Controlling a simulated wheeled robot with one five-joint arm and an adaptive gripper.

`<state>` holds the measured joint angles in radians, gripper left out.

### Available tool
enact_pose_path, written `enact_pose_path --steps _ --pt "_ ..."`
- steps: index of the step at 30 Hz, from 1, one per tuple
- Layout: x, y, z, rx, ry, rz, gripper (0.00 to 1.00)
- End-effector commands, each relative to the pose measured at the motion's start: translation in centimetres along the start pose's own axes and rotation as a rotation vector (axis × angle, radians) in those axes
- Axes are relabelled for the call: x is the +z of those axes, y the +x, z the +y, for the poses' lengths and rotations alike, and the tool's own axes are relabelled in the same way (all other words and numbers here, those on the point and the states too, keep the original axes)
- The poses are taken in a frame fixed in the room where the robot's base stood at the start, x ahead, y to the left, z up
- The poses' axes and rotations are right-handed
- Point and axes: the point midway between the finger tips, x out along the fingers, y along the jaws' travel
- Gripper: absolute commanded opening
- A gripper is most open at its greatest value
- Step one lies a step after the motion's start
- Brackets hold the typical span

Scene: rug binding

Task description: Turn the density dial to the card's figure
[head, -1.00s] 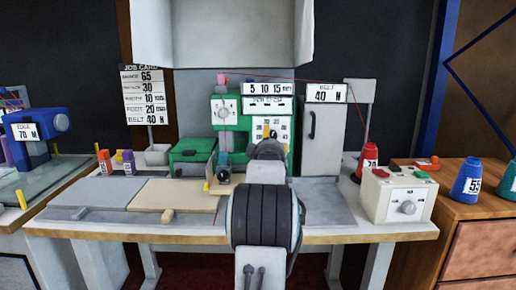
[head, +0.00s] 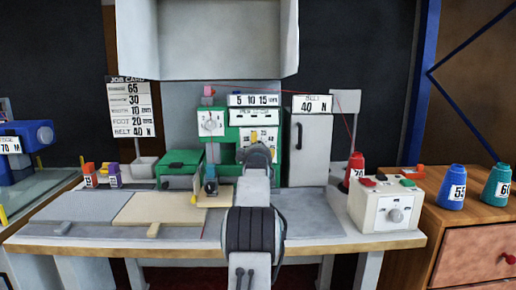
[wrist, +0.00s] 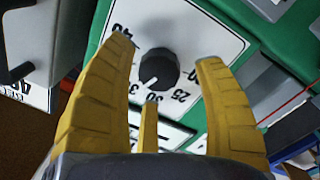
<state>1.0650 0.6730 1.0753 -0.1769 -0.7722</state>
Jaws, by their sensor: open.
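The job card (head: 132,108) stands at the left in the head view; its rows show 65, 30, 10, 20 and 40 N, with row names mostly too blurred to read. A black dial knob (wrist: 158,68) sits on a white plate (wrist: 190,35) on the green machine (head: 232,138). Figures from 20 to 40 ring it, and its white mark points near 30, slightly towards 35. My gripper (wrist: 166,53) is open, its yellow fingers on either side of the knob, apparently not touching it. In the head view my gripper (head: 257,152) hides the knob.
A second dial (head: 210,122) is on the machine's upper left. A grey cabinet (head: 309,140) stands right of the machine. A control box (head: 388,206) and a red cone (head: 356,170) are farther right. The table front (head: 105,210) holds flat grey and beige pieces.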

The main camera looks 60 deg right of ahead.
Motion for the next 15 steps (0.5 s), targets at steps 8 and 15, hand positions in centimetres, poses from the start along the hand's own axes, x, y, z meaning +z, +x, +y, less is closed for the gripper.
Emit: enact_pose_path --steps 8,15 --pt "0.01 0.41 -0.01 0.0 0.0 0.0 0.63" --pt "0.01 0.4 0.0 0.0 0.0 0.0 0.65"
